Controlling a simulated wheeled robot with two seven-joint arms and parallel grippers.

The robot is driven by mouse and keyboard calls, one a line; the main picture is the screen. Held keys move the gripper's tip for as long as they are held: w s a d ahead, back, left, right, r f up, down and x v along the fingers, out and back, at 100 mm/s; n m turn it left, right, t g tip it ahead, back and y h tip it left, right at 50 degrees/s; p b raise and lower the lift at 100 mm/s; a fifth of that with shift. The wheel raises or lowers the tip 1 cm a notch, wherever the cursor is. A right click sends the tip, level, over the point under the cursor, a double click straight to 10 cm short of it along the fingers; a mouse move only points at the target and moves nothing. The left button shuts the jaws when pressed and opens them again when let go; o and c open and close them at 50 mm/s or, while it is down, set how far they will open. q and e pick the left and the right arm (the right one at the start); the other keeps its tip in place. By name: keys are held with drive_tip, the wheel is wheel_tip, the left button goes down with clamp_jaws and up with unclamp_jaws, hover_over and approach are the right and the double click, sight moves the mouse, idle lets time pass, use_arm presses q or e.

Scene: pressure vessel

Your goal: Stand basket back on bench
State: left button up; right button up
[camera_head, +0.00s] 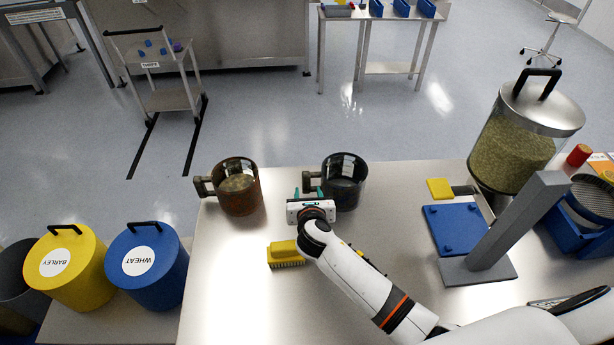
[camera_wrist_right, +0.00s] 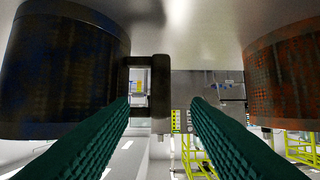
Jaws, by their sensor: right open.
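A dark basket (camera_head: 346,190) with a side handle stands upright on the bench (camera_head: 225,290), near its far edge. It fills the left of the right wrist view (camera_wrist_right: 65,75). A rust-brown basket (camera_head: 239,193) stands to its left, its handle pointing left; part of it shows at the right of the wrist view (camera_wrist_right: 285,70). My right gripper (camera_head: 310,190) is open beside the dark basket. Its two green fingers (camera_wrist_right: 160,102) lie either side of the dark handle (camera_wrist_right: 160,88) in the wrist view; contact cannot be told. My left gripper is not in view.
A yellow brush (camera_head: 285,253) lies left of my right forearm. A grey stand (camera_head: 515,225), a blue plate (camera_head: 454,230) and a grain-filled vessel (camera_head: 512,145) occupy the right. Yellow (camera_head: 80,265) and blue (camera_head: 150,270) bins stand left. The bench's front left is clear.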

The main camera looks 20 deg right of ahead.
use_arm(q)
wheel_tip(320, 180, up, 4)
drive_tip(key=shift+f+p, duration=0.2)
drive_tip(key=shift+p, duration=1)
use_arm(e)
drive_tip(key=v, duration=0.5)
drive_tip(key=shift+w, duration=0.1)
